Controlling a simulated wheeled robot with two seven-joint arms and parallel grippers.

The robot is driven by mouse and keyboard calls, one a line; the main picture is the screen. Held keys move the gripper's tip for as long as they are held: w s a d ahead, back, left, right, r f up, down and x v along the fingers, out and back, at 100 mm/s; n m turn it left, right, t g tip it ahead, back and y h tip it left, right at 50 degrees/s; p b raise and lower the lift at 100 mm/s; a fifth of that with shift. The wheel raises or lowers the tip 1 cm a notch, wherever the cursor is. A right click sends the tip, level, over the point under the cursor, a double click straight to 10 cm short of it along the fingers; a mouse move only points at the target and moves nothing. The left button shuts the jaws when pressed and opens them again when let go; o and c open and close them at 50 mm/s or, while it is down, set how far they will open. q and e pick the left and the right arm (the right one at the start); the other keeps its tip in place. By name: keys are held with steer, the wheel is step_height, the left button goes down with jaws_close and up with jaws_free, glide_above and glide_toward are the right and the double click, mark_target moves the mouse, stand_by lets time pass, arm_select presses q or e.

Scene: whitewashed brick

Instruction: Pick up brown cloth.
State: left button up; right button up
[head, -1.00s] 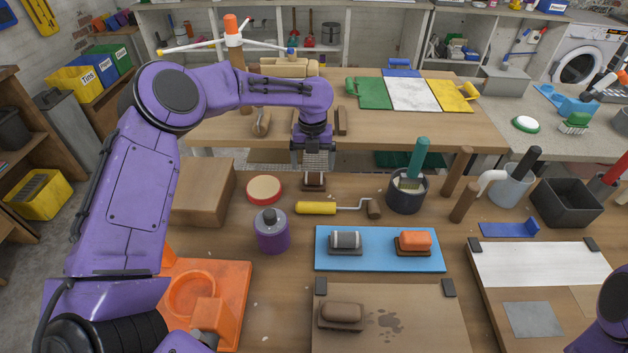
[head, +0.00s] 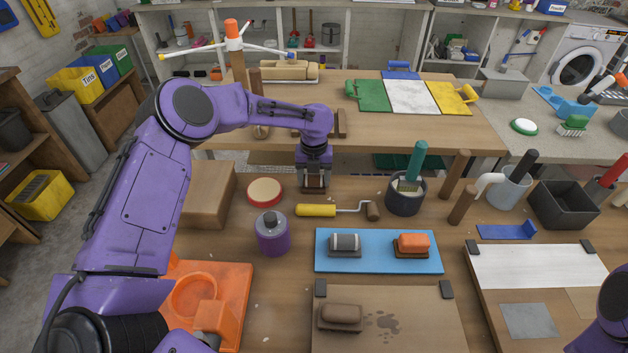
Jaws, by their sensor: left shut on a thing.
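My left gripper (head: 314,186) points down at the back middle of the near table. It is shut on a small dark brown item (head: 314,190) with a paler top. The fingers hide most of this item, so I cannot tell for sure that it is the brown cloth. It appears to be at table height. A rounded brown block (head: 341,313) on a dark base lies on the brown board at the front. My right gripper is out of view; only a bit of my right arm shows at the lower right edge.
A yellow-handled roller (head: 316,210) lies just in front of the gripper. A round red-rimmed tin (head: 265,191) and a cardboard box (head: 209,193) stand to its left, a purple bottle (head: 272,236) in front. A dark cup (head: 405,196) stands to the right.

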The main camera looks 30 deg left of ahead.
mark_target(314, 176)
arm_select(q)
step_height(314, 176, up, 3)
steer(key=shift+w, duration=0.1)
steer(key=w+d+r+b, duration=0.1)
steer(key=w+d+r, duration=0.5)
steer(key=d+r, duration=0.4)
steer(key=shift+w+d, duration=0.2)
steer(key=shift+d, duration=0.95)
steer(key=o, duration=0.3)
steer(key=shift+c, duration=0.8)
